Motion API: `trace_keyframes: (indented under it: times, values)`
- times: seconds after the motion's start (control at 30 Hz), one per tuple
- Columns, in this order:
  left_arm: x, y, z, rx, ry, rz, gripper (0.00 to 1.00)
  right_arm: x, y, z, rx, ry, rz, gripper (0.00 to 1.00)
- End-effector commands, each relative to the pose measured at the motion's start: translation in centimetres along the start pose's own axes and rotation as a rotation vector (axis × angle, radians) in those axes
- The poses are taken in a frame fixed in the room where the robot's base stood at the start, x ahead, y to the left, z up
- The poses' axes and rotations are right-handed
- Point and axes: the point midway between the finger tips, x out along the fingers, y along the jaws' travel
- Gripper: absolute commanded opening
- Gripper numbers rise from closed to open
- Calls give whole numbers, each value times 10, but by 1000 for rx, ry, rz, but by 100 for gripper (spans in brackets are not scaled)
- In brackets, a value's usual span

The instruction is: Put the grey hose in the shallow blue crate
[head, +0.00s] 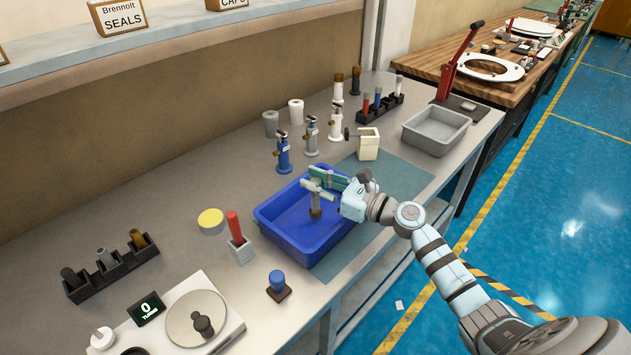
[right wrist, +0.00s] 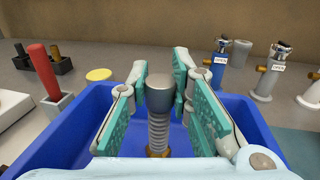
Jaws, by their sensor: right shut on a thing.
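The grey hose (right wrist: 159,115) stands roughly upright between the teal finger pads of my right gripper (right wrist: 160,95). It has a smooth grey top, a ribbed body and a brass lower end. In the head view the hose (head: 316,202) shows below the fingers, inside the outline of the shallow blue crate (head: 282,236). My right gripper (head: 322,188) is shut on it, reaching over the crate from the right. I cannot tell whether the hose's lower end touches the crate floor. The crate's walls (right wrist: 55,140) also show in the right wrist view. My left gripper is not in view.
A blue valve (head: 283,155) and a grey valve (head: 311,138) stand behind the crate. A red-handled tool (head: 236,232) and a yellow-topped disc (head: 211,220) are to its left.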

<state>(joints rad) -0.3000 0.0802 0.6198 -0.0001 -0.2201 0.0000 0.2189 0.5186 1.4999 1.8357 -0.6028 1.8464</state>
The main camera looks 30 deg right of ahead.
Motion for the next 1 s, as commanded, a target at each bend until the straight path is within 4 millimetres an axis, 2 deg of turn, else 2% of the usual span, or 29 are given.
trace_keyframes:
  times: [0.2,0.23,0.33,0.63,0.77,0.87,1.0]
  values:
    - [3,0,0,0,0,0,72,0,0,-4,0,0,0,0]
    - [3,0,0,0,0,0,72,0,0,-4,1,0,0,24]
    - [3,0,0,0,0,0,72,0,0,-4,1,0,0,40]
    - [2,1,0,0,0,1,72,0,0,-3,0,0,0,40]
    - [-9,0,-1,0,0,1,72,0,0,11,0,0,0,40]
    - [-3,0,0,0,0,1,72,-20,-1,6,-4,7,-2,40]
    - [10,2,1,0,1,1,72,-65,0,1,-5,14,3,40]
